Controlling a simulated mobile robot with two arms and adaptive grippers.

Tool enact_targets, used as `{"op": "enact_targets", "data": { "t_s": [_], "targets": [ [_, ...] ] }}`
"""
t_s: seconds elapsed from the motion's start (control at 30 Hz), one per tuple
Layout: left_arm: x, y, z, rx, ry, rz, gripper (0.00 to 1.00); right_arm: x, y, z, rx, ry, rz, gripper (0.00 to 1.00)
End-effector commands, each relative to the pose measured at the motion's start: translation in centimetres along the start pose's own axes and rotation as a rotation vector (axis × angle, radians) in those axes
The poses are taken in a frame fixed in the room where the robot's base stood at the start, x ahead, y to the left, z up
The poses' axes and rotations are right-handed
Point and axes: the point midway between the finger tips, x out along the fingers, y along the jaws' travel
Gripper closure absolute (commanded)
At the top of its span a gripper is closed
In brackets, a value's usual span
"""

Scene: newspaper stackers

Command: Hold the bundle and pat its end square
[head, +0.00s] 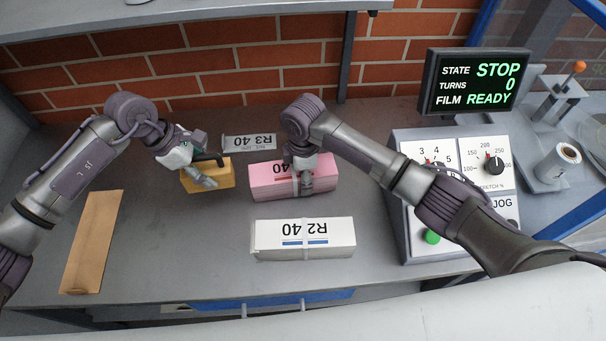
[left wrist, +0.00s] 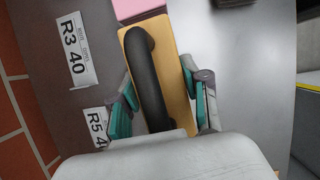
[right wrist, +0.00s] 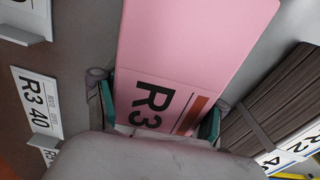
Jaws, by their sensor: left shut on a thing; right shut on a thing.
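A pink-topped bundle (head: 262,190) lies on the grey bench in the middle of the head view. My right gripper (head: 303,184) is shut on it from above, with fingers on its two long sides. In the right wrist view the bundle (right wrist: 195,45) shows an R3 label between the fingers. My left gripper (head: 203,176) is shut on a yellow wooden block (head: 222,181) with a black handle (left wrist: 150,85). The block stands upright just left of the bundle's left end, with a narrow gap between them in the head view.
A white-topped bundle (head: 280,246) marked R2 40 lies in front. A label plate (head: 248,142) marked R3 40 stands behind. A brown flat strip (head: 92,240) lies at left. A control box (head: 425,250) stands right, under my right arm. Bench between strip and bundles is clear.

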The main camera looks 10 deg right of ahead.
Motion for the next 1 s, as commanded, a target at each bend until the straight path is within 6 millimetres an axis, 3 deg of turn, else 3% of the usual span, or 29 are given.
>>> {"op": "enact_targets", "data": {
  "t_s": [0.03,0.07,0.2,0.67,1.0],
  "targets": [
    [-0.1,0.0,0.0,0.0,-0.001,0.001,0.99,-0.1,0.0,0.1,0.002,0.0,0.0,0.99],
    [-0.1,0.0,0.0,0.0,-0.001,0.001,0.99,-0.1,0.0,0.1,0.002,0.0,0.0,0.25],
    [0.0,0.0,0.0,0.0,-0.001,0.001,0.99,0.0,0.0,0.1,0.001,0.0,0.0,0.01],
    [0.0,0.0,0.1,0.001,-0.001,0.0,0.99,-0.9,0.1,0.0,0.0,0.0,0.001,0.0],
    [0.0,0.0,0.1,0.001,-0.001,0.0,0.99,-7.6,0.2,0.0,0.0,0.001,0.005,0.0]
  ]
}}
